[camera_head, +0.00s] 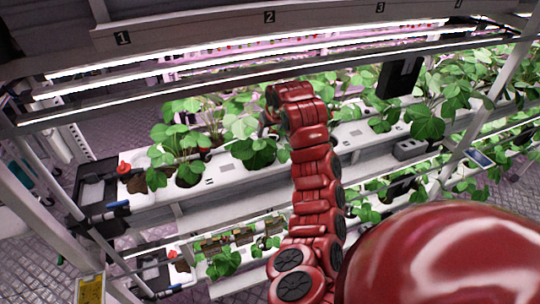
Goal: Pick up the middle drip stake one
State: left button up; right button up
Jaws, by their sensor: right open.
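My red right arm rises from the bottom of the head view and reaches over the upper white planting trough (232,178). Its wrist bends down at the top, and my right gripper (266,121) is open among the leaves of the middle plants (254,148). The fingers are small and partly hidden by leaves and the wrist. I cannot make out any drip stake clearly; leaves and my arm cover the middle of the trough. My left gripper is not in view.
Light bars (200,78) run just above the plants, under a numbered beam (190,30). A black box (399,77) hangs at the right. A red fitting (124,168) sits at the trough's left end. A lower trough (240,284) also holds plants.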

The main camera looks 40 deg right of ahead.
jog(key=s+r+g, duration=0.1)
jog(key=s, duration=0.3)
jog(key=b, duration=0.2)
send_near(271, 151)
jog(key=x, duration=0.2)
jog(key=shift+w+f+g+y, duration=0.35)
jog(key=shift+f+g+y, duration=0.05)
jog(key=shift+f, duration=0.2)
jog(key=p+x, duration=0.2)
jog(key=x, duration=0.1)
jog(key=p+x, duration=0.1)
jog(key=p, duration=0.1)
jog(key=shift+w+d+f, duration=0.2)
jog(key=shift+d, duration=0.1)
jog(key=shift+w+f, duration=0.1)
jog(key=shift+f, duration=0.15)
grip_shut()
